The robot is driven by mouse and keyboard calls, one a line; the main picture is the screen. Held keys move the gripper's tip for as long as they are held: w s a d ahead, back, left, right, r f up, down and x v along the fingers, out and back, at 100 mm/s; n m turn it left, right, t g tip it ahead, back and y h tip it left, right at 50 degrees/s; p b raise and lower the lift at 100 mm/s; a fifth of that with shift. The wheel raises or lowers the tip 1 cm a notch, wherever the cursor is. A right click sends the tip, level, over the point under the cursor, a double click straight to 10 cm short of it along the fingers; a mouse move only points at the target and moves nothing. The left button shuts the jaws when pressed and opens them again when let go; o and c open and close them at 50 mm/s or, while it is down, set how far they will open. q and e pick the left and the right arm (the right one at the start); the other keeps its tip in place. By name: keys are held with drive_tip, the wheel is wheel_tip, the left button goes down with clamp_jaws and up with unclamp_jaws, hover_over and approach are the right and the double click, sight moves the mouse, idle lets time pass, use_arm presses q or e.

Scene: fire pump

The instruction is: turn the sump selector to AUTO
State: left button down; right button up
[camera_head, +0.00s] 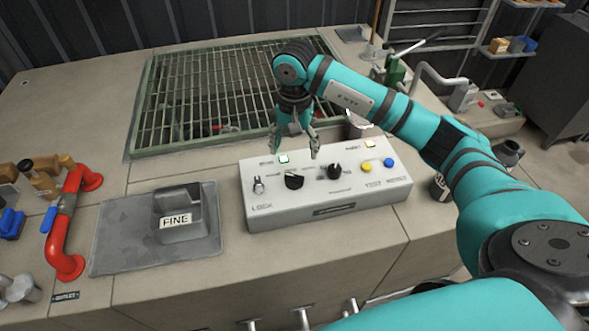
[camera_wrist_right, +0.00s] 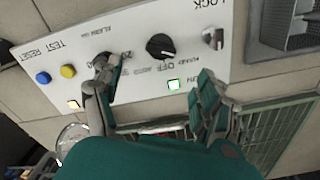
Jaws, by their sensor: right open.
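The white control box (camera_head: 330,212) carries two black rotary knobs. The left knob (camera_head: 293,180) has OFF and what looks like AUTO printed beside it in the wrist view, where it is the knob (camera_wrist_right: 160,46) nearer the LOCK switch. Its exact pointer setting is too small to tell. The second knob (camera_head: 334,171) lies to its right, partly covered by a finger in the wrist view. My right gripper (camera_head: 296,145) is open and empty, fingers pointing down, above the box's back edge, behind the knobs. My left gripper is not in view.
The box also has a metal LOCK switch (camera_head: 258,185), a green-lit lamp (camera_head: 284,158), an amber lamp (camera_head: 370,144), a yellow button (camera_head: 367,167) and a blue button (camera_head: 390,162). A green grating (camera_head: 195,100) lies behind.

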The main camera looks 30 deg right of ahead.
sight(294, 176)
wheel_tip(294, 176, down, 10)
drive_tip(key=shift+r+p, duration=0.1)
drive_tip(key=shift+p, duration=1)
drive_tip(key=c, duration=1.2)
